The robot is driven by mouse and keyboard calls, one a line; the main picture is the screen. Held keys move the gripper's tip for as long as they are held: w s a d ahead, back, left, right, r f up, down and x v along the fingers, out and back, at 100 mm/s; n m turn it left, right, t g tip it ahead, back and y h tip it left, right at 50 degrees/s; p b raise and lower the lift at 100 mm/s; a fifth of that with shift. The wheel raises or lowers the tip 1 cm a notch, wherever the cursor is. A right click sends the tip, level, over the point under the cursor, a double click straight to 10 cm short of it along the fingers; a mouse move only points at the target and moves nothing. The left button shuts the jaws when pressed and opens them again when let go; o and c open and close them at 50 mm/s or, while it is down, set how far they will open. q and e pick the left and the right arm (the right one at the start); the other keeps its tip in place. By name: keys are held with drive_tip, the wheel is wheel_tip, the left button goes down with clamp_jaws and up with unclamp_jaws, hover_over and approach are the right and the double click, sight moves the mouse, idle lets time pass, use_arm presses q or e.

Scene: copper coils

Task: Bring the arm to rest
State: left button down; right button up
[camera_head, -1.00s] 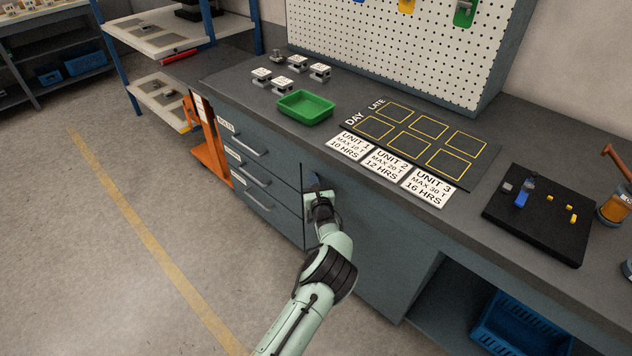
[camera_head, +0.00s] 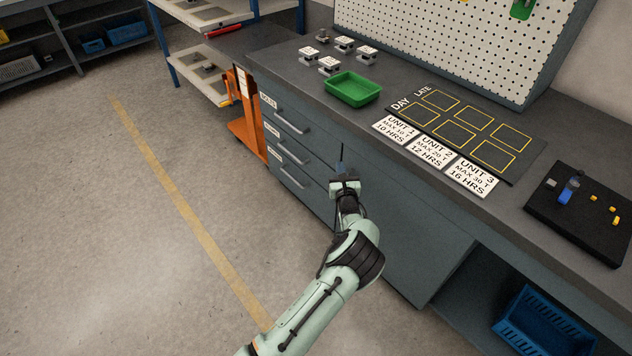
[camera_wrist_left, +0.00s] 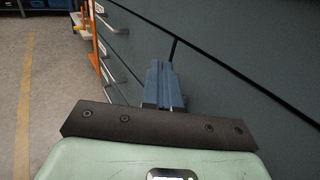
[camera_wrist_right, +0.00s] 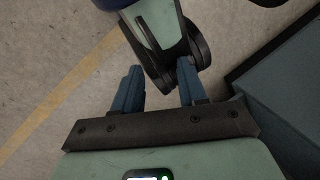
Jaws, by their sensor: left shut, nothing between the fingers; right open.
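My left arm reaches up from the bottom of the head view. Its gripper (camera_head: 342,168) hangs in front of the grey workbench's front, beside the drawers. In the left wrist view its blue fingers (camera_wrist_left: 163,80) are together with nothing between them, close to the bench's front panel. Whether they touch the panel I cannot tell. My right gripper shows only in its own wrist view, where its blue fingers (camera_wrist_right: 159,85) stand apart. No object is held between them; a part of my own body is just beyond, above the floor.
The workbench drawers (camera_head: 287,145) look closed, with handles sticking out. On the bench are a green tray (camera_head: 352,97), a yellow-lined board (camera_head: 507,163), unit cards (camera_head: 432,151) and a black board (camera_head: 570,222). A blue crate (camera_head: 538,325) sits below. The floor (camera_head: 130,240) at left is clear.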

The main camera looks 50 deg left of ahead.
use_arm(q)
drive_tip(key=s+p, duration=0.1)
drive_tip(key=s, duration=0.6)
drive_tip(key=shift+s+d+p, duration=0.25)
drive_tip(key=shift+d+p, duration=0.15)
use_arm(e)
drive_tip(key=shift+s+a+r+g, duration=0.25)
drive_tip(key=shift+s+r, duration=0.3)
drive_tip(key=shift+r, duration=0.1)
drive_tip(key=shift+s+a+r+g, duration=0.25)
drive_tip(key=shift+s+r, duration=0.25)
drive_tip(key=shift+r, duration=0.15)
